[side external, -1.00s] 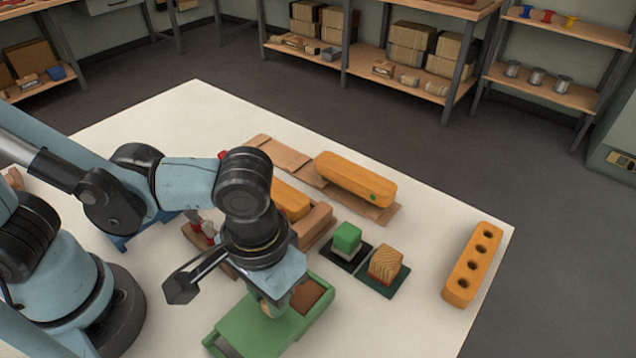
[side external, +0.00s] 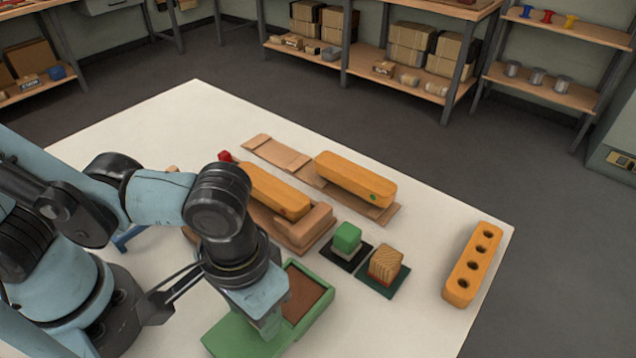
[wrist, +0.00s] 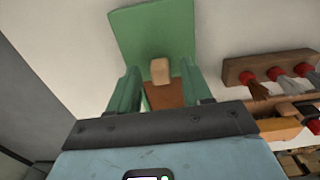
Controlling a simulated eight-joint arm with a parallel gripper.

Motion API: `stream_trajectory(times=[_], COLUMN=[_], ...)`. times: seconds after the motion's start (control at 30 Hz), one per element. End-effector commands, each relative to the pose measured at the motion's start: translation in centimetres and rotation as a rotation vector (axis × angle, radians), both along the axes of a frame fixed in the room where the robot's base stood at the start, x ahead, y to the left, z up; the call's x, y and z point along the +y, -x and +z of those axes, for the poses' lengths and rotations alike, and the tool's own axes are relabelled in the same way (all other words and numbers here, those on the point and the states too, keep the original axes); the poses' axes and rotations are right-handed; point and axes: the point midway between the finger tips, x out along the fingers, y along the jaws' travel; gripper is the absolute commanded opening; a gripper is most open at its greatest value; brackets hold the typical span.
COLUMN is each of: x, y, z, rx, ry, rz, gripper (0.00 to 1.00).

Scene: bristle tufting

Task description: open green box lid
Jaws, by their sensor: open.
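The green box (side external: 322,309) stands on the white table in the side external view, with its brown inside (side external: 302,292) showing at the right end. Its green lid (side external: 235,338) covers the left part. In the wrist view the lid (wrist: 152,30) lies ahead, with the brown inside (wrist: 165,97) nearer to me. A small tan knob (wrist: 160,70) stands at the lid's near edge. My gripper (wrist: 160,82) is open over the box, with the knob between its two sides. In the side external view my wrist hides the fingertips and knob. Contact cannot be told.
Right of the box are a green block (side external: 347,237) and a wooden bristle block (side external: 385,262) on dark pads. An orange block with holes (side external: 472,265) lies near the table's right edge. Orange brush bodies (side external: 355,178) lie behind. A rack with red-tipped tools (wrist: 270,68) is at right.

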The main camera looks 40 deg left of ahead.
Motion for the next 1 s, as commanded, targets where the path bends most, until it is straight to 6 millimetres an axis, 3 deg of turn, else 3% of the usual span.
stream_trajectory(times=[0.27,1.0], x=[0.0,0.0], y=[0.0,0.0], z=[1.6,11.0], rx=[-0.001,0.001], ry=[0.000,0.000], rz=[0.001,0.000], gripper=[0.49,0.49])
